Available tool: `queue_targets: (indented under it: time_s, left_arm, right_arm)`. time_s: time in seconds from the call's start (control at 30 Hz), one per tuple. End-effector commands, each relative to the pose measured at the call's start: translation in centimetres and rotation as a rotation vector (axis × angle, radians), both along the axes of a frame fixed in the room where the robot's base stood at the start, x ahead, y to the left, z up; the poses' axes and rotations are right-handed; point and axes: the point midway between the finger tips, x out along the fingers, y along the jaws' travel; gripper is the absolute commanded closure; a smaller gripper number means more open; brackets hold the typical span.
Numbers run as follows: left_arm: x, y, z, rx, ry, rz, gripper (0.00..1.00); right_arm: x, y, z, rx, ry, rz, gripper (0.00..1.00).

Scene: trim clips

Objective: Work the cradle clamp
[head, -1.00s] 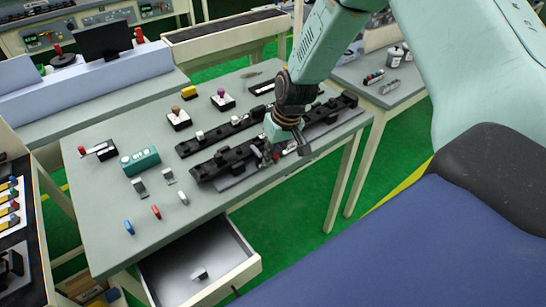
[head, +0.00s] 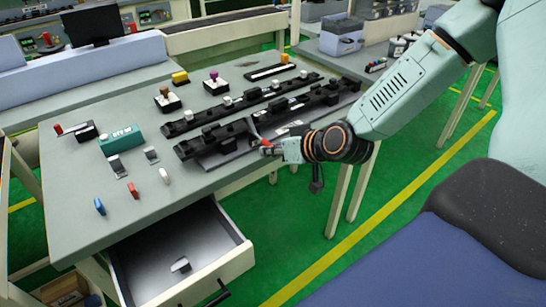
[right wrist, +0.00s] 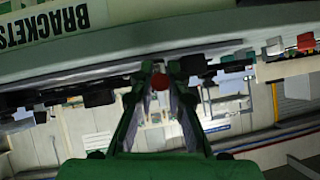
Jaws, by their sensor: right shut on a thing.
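The cradle clamp sits at the front side of a long black cradle rail (head: 215,143) on the grey table. Its red knob (head: 267,149) shows at the tip of my right gripper (head: 275,149), at the table's front edge. In the right wrist view the red knob (right wrist: 160,82) is between the two fingertips (right wrist: 160,74), and the gripper is shut on it. The rest of the clamp's lever is mostly hidden, so I cannot tell its position well. My left gripper is not in view.
A second black rail (head: 240,104) lies behind. A teal box (head: 121,140), a red-handled device (head: 75,131) and small blue, red and white pieces are on the left. An open drawer (head: 237,255) juts out below the table front.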

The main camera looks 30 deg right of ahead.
Motion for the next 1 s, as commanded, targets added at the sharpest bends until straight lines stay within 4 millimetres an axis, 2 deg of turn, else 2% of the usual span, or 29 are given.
queue_targets:
  time_s: [0.03, 0.1, 0.4, 0.7, 1.0]
  left_arm:
    - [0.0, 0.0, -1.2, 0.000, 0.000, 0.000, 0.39]
    - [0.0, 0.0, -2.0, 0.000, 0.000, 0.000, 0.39]
    - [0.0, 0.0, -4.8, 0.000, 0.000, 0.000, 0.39]
    - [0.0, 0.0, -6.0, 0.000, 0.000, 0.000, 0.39]
    - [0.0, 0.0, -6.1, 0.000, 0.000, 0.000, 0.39]
  right_arm:
    - [-0.1, 0.0, -0.9, 0.005, -0.028, -0.001, 1.00]
    - [0.0, 0.0, -1.3, 0.008, -0.070, 0.000, 1.00]
    - [0.2, 0.0, -2.1, 0.017, -0.208, 0.001, 1.00]
    - [0.3, 0.1, -2.3, 0.022, -0.272, 0.001, 1.00]
    - [0.4, 0.1, -2.3, 0.022, -0.283, 0.002, 1.00]
